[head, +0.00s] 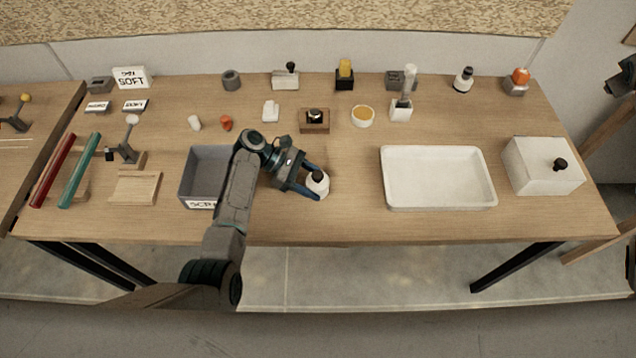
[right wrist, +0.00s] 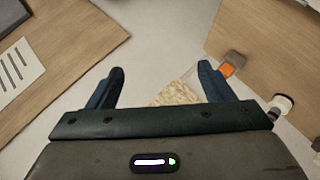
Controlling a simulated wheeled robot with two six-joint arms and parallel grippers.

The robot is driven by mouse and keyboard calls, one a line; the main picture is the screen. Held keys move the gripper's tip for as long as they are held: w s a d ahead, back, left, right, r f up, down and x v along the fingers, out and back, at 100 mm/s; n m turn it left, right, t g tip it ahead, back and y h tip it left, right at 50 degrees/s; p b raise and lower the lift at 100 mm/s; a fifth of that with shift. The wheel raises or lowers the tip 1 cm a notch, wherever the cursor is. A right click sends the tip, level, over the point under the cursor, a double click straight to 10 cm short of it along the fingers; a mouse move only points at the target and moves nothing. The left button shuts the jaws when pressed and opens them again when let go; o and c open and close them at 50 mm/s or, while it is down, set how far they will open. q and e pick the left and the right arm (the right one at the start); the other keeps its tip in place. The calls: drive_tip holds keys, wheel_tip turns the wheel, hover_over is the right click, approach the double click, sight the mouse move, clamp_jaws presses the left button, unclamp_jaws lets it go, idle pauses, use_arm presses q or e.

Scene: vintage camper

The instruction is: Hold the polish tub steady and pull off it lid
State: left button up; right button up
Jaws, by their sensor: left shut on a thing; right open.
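The polish tub (head: 318,184) looks like a small white round tub with a dark knob on top. It stands near the front middle of the wooden bench. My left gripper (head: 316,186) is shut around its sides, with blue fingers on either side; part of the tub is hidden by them. The lid's dark knob (head: 317,175) sticks up above the fingers, and the lid appears to be on the tub. My right gripper (right wrist: 160,88) is open and empty in the right wrist view, away from the tub.
A grey bin (head: 187,172) is left of the tub, partly behind my left arm. A white tray (head: 438,205) and a white box (head: 543,175) with a dark knob are to the right. Small items line the bench's back. The bench between tub and tray is clear.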

drive_tip(key=w+a+r+n+t+y, duration=0.1)
drive_tip(key=w+a+r+y, duration=0.15)
drive_tip(key=a, duration=0.55)
drive_tip(key=n+g+y, duration=1)
drive_tip(key=n+y, duration=0.4)
drive_tip(key=n, duration=0.1)
hover_over(323, 174)
drive_tip(key=d, duration=0.6)
wheel_tip(323, 174, down, 20)
drive_tip(key=shift+w+x, duration=0.15)
drive_tip(key=shift+x, duration=1.8)
drive_tip(key=shift+w+x, duration=0.15)
drive_tip(key=shift+x, duration=1.75)
drive_tip(key=shift+a, duration=0.15)
drive_tip(key=shift+c, duration=0.4)
